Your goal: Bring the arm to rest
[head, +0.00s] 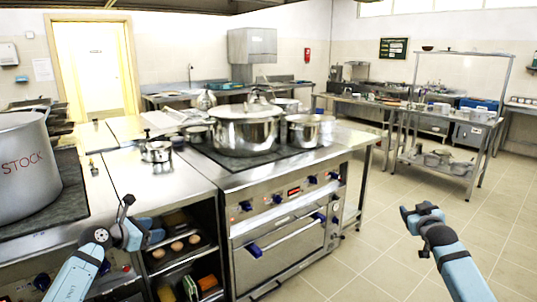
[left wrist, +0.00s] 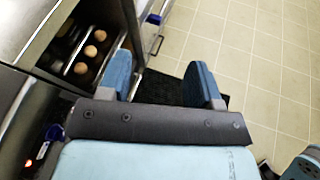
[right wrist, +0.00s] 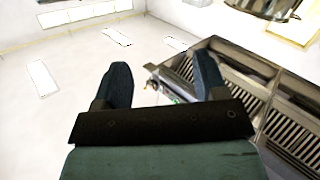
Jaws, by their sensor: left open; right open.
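My left arm comes in from the lower left in the head view, beside the counter's open shelves. Its gripper (head: 150,236) is in front of those shelves. In the left wrist view the two blue fingers (left wrist: 162,76) stand apart with nothing between them. My right gripper (head: 421,212) is held over the open floor at the right. In the right wrist view its fingers (right wrist: 163,75) are also apart and empty. That camera looks towards the ceiling lights (right wrist: 117,36) and a slatted metal hood (right wrist: 297,135).
The stock pot (head: 28,168) stands at the left. A large lidded pot (head: 245,132) and smaller pots stand on the stove (head: 290,182). The open shelf (head: 175,248) holds round brown items, also in the left wrist view (left wrist: 90,50). Tiled floor (head: 400,262) at the right is clear.

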